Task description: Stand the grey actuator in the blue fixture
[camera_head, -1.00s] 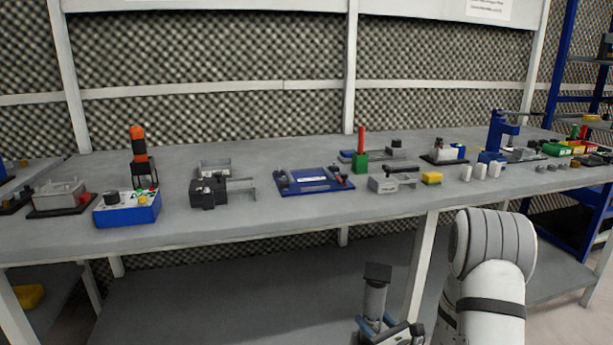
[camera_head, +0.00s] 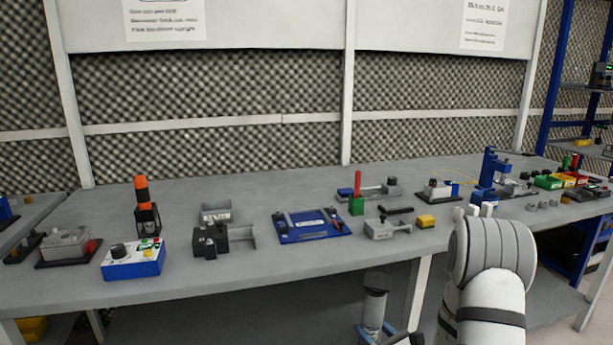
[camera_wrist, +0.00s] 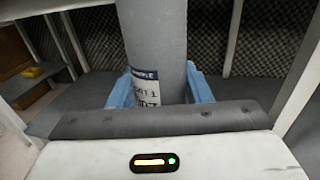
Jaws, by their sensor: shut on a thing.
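The grey actuator (camera_head: 374,305) is a grey cylinder, held roughly upright low in front of the bench; its top reaches the bench's front edge in the picture. In the wrist view the actuator (camera_wrist: 160,45) carries a white and blue label and stands between the light-blue fingers of my gripper (camera_wrist: 160,92). My gripper (camera_head: 376,334) is shut on it, mostly cut off by the bottom edge in the head view. The actuator's lower end is hidden.
The grey bench (camera_head: 210,275) runs across the view. A black device (camera_head: 212,239) and a blue control box (camera_head: 133,261) stand left.

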